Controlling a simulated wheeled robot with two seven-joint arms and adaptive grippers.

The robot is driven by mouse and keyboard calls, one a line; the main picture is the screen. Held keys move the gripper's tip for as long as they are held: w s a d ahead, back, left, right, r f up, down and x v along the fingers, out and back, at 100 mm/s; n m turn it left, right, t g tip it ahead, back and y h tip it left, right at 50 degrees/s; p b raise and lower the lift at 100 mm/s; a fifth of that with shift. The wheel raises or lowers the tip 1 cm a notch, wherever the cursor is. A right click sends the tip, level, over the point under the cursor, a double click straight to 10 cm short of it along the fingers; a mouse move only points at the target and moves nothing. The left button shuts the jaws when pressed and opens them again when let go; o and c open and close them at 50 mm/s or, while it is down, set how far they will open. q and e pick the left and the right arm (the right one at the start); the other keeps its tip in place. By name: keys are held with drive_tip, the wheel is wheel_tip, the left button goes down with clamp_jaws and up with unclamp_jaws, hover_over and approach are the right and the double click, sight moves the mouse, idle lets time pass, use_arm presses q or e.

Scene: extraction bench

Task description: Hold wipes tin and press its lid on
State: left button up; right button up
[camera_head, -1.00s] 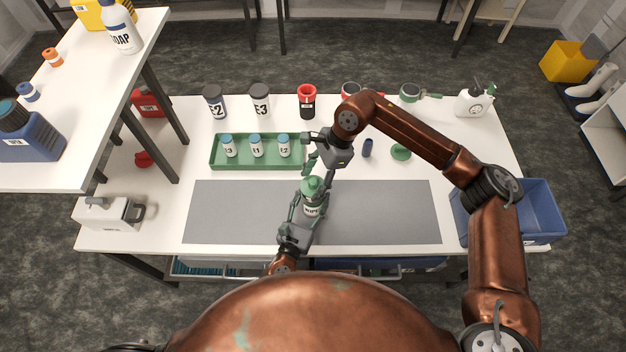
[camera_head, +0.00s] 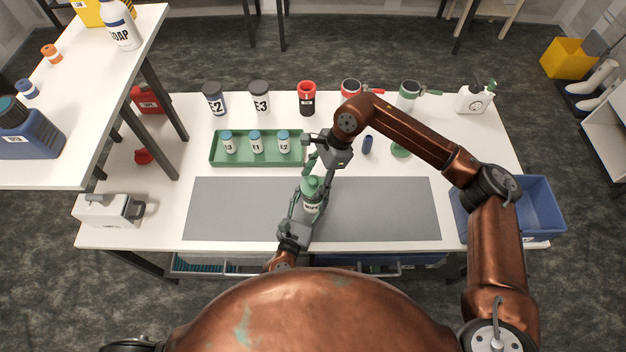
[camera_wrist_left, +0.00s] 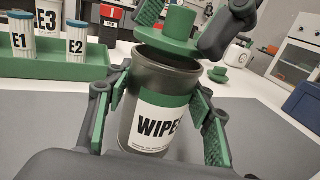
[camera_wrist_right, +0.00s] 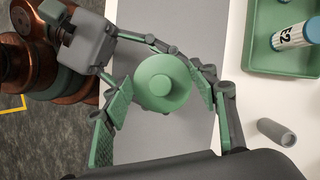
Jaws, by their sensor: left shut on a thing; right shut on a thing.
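The wipes tin (camera_head: 311,204), a dark can with a green and white label, stands near the middle of the grey mat. My left gripper (camera_head: 308,206) is shut around its sides; the left wrist view shows green pads on both sides of the tin (camera_wrist_left: 154,118). The green lid (camera_head: 312,187) with its round knob is over the tin's mouth. In the left wrist view the lid (camera_wrist_left: 165,47) looks tilted, with a dark gap below its near edge. My right gripper (camera_wrist_right: 165,82) is shut on the lid from above. The right wrist view shows the lid (camera_wrist_right: 160,86) between its fingers.
A green tray (camera_head: 216,160) with several small bottles stands behind the mat (camera_head: 390,205). Jars line the back. The mat's left and right parts are clear.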

drive_tip(key=shift+f, duration=0.6)
drive_tip(key=o, duration=0.9)
drive_tip(key=shift+o, duration=0.2)
drive_tip(key=v, duration=1.2)
drive_tip(key=shift+a, duration=0.1)
use_arm(q)
drive_tip(key=o, duration=1.8)
drive_tip(key=shift+c, duration=0.2)
drive_tip(key=shift+s, duration=0.1)
